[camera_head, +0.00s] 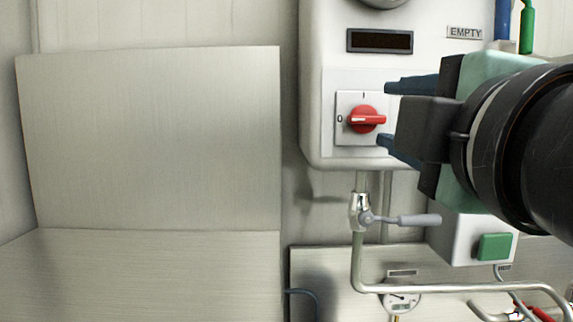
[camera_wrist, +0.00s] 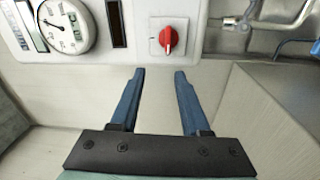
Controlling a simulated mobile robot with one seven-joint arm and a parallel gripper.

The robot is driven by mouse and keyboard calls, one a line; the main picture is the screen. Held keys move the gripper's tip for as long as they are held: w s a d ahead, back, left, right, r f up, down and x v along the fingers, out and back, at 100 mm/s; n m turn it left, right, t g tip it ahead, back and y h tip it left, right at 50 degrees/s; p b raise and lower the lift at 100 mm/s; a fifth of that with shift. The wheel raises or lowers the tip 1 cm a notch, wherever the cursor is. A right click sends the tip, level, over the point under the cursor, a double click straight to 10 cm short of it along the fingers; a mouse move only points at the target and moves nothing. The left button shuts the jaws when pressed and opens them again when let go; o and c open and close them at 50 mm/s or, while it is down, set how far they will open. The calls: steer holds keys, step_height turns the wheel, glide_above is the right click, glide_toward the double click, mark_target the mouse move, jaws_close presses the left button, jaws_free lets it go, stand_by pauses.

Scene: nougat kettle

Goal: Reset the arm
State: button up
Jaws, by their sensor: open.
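My gripper (camera_head: 385,113) is at the right of the head view, with its two blue fingers pointing left towards the panel. In the wrist view my gripper (camera_wrist: 160,72) is open, its fingers apart with nothing between them. A red rotary switch (camera_head: 367,119) on a white square plate sits on the control box, just left of the fingers in the head view.
The white control box (camera_head: 322,150) carries a dark display (camera_head: 380,41) and an EMPTY label (camera_head: 465,32). Below are a pipe valve with a grey lever (camera_head: 415,220) and a green button (camera_head: 494,246). A round gauge (camera_wrist: 65,25) shows in the wrist view. Bare metal panels fill the left.

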steer(key=s+a+m+t, duration=0.3)
steer(key=a+m+t, duration=0.1)
steer(key=m, duration=0.4)
steer(key=s+a+r+m+t, duration=0.1)
steer(key=s+a+m+t, duration=0.2)
steer(key=a+m, duration=0.4)
steer(key=shift+s+r+m+t, duration=0.3)
steer(key=shift+m+t, duration=0.5)
steer(key=shift+m, duration=0.3)
